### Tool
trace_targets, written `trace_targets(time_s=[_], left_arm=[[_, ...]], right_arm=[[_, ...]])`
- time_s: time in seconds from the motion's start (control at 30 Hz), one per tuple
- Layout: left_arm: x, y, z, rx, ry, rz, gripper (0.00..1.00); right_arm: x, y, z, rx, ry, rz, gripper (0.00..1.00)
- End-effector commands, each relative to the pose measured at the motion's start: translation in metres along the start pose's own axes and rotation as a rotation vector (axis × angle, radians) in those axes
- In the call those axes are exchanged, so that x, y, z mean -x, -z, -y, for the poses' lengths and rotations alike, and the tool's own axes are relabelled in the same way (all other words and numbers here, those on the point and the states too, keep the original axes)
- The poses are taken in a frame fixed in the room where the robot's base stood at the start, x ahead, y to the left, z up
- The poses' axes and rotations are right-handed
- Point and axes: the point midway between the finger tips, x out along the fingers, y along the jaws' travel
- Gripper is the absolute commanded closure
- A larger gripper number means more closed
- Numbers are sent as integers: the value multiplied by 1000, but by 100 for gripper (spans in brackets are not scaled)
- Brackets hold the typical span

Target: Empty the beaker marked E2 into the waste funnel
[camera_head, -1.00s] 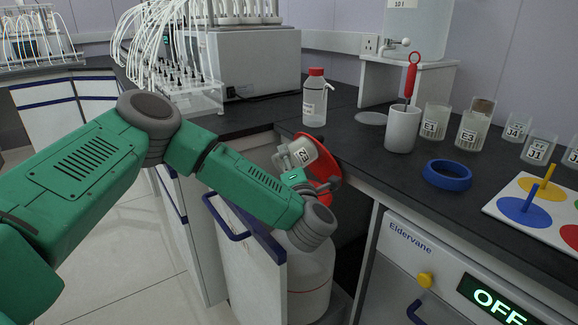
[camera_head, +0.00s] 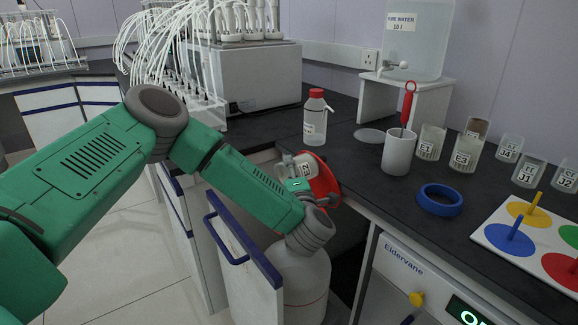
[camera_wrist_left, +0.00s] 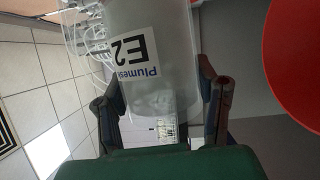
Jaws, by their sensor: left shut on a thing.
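The beaker marked E2 (camera_head: 304,171) is held by my left gripper at the red waste funnel (camera_head: 326,183), in front of the funnel's bowl as seen from my head. The red funnel (camera_wrist_left: 297,55) fills the right edge of the wrist view, apart from the beaker there. My right gripper is not in view.
The funnel is above a large pale container (camera_head: 300,285) beside an open cabinet door (camera_head: 240,265). On the dark counter are a red-capped bottle (camera_head: 315,120), a white cup (camera_head: 397,152), several beakers, including E3 (camera_head: 464,155), and a blue ring (camera_head: 439,199).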

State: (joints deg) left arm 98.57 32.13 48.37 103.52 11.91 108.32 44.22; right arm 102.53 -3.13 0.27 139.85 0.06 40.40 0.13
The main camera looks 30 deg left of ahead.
Motion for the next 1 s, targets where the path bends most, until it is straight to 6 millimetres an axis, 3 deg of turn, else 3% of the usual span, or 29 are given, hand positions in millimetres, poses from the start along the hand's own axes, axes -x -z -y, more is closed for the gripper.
trace_targets(time_s=[0.03, 1.0], left_arm=[[0, -2, -5, -25, 11, 4, 88], [0, -1, -15, -588, 245, -7, 88]], right_arm=[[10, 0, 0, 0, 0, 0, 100], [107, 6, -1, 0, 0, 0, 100]])
